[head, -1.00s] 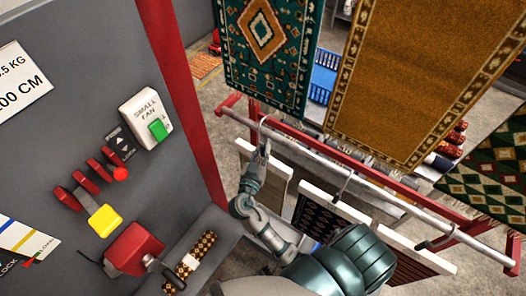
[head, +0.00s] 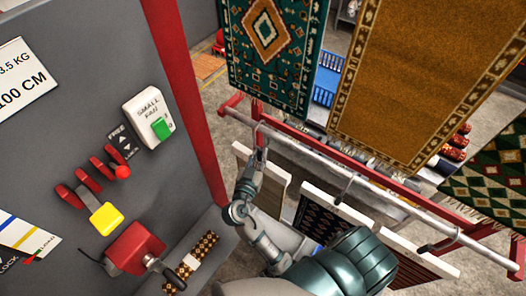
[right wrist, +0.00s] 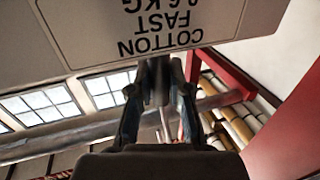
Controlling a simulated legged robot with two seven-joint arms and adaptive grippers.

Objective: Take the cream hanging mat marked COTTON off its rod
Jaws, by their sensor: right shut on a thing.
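The leftmost mat (head: 245,157) on the rod (head: 330,165) has a pale top bar and hangs by a hook in the head view. The right wrist view shows a cream board marked COTTON (right wrist: 225,20), upside down, right above my jaws. My right gripper (head: 260,152) is at the top of that mat, just below the rod. In the right wrist view its two fingers (right wrist: 158,92) are closed on a narrow dark piece at the board's edge, seemingly the mat's hanger. The exact contact is partly hidden. My left gripper is not in view.
A patterned mat (head: 325,220) and another mat (head: 408,265) hang further along the rod. Large rugs, one green (head: 268,60) and one gold (head: 410,75), hang behind. A grey panel with a red post (head: 185,90), switches and a red box (head: 135,248) stands close on the left.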

